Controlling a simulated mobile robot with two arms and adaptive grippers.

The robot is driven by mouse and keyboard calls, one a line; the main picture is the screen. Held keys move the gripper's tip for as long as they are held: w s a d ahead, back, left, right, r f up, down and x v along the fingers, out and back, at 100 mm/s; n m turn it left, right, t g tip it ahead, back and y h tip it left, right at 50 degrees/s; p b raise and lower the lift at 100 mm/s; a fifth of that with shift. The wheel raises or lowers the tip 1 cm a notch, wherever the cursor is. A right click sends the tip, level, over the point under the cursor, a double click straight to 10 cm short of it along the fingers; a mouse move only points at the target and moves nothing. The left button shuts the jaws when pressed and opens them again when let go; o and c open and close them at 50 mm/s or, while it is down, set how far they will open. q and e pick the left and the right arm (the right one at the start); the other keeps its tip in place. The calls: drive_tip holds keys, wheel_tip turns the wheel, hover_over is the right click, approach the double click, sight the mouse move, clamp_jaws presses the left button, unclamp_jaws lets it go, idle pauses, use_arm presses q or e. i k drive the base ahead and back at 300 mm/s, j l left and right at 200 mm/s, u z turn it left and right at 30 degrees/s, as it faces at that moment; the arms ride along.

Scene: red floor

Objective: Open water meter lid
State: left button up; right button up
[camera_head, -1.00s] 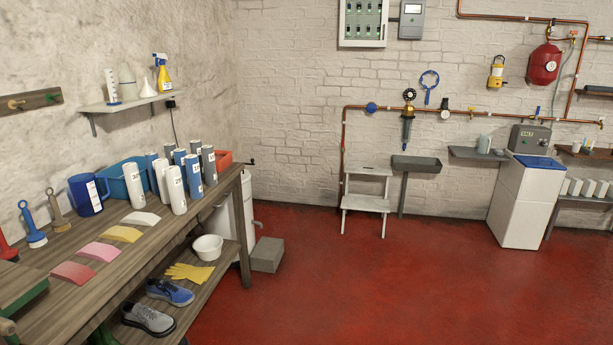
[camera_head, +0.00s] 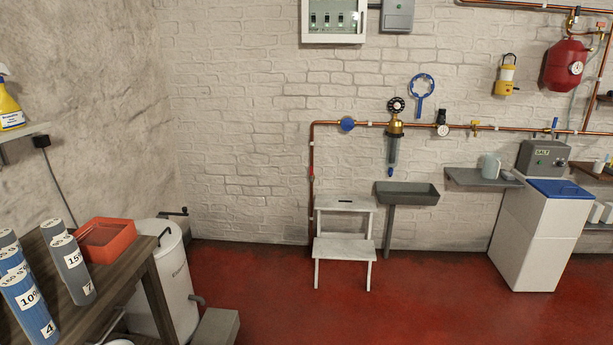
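A small round blue piece (camera_head: 347,124) sits on the copper pipe on the back wall, left of the filter; it looks like the water meter with its blue lid facing me, lid apparently shut, but it is too small to be sure. A round gauge with a dark-rimmed white face (camera_head: 442,130) sits on the same pipe to the right. Neither of my grippers is in view.
A white step stool (camera_head: 343,247) stands on the floor below the blue piece. A grey trough (camera_head: 407,193) is right of it. A workbench (camera_head: 150,290), white tank (camera_head: 168,290) and grey block (camera_head: 216,327) are at left. Red floor (camera_head: 290,310) in front is clear.

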sight(347, 124)
drive_tip(key=i, duration=2.2)
